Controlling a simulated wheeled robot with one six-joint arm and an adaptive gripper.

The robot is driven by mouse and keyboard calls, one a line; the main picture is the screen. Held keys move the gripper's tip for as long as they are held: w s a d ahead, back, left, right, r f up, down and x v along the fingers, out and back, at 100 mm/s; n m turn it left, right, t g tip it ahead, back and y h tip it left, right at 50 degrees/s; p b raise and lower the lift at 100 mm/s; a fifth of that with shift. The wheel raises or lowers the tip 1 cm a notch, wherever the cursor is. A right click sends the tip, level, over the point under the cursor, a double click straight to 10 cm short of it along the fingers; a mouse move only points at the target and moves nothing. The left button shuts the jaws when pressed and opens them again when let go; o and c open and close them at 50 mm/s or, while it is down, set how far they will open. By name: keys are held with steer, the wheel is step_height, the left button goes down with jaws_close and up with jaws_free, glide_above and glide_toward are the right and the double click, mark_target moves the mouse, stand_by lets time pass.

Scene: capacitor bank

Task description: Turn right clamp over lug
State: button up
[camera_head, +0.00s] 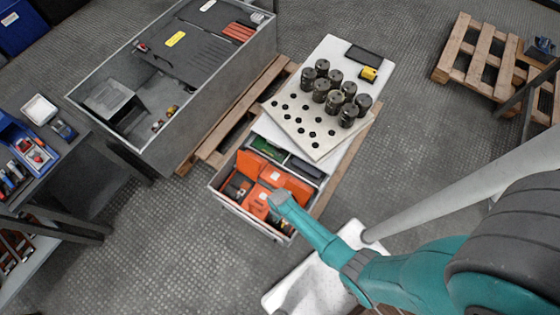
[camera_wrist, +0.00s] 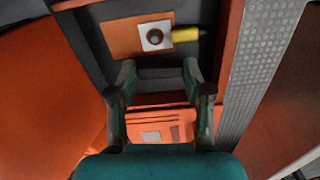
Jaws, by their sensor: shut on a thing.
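In the head view my gripper (camera_head: 277,198) reaches down into the open grey box with orange parts at its near end. In the wrist view its two fingers (camera_wrist: 160,78) stand apart, with a dark bar (camera_wrist: 160,73) between the tips. The gripper is shut on this bar, which may be the right clamp; its shape is partly hidden. Just beyond the fingertips, a white square with a dark round centre (camera_wrist: 156,37) sits on an orange plate (camera_wrist: 122,38). A yellow piece (camera_wrist: 186,34) extends right from the square. I cannot tell which part is the lug.
An orange wall (camera_wrist: 226,50) and a grey textured strip (camera_wrist: 268,70) rise close to the right of the fingers. A large orange surface (camera_wrist: 45,95) lies left. Behind the box, several dark cylinders (camera_head: 333,92) stand on a light plate with holes (camera_head: 288,125).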

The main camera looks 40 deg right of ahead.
steer(key=m, duration=0.8)
steer(key=shift+m, duration=0.4)
steer(key=m, duration=0.4)
steer(key=shift+m, duration=0.3)
steer(key=shift+s+a+m, duration=0.1)
steer(key=shift+s+m, duration=0.1)
steer(key=shift+m, duration=1.4)
steer(key=shift+f, duration=0.1)
steer(key=o, duration=1.2)
steer(key=shift+c, duration=0.2)
steer(key=shift+w, duration=0.15)
steer(key=shift+w, duration=0.1)
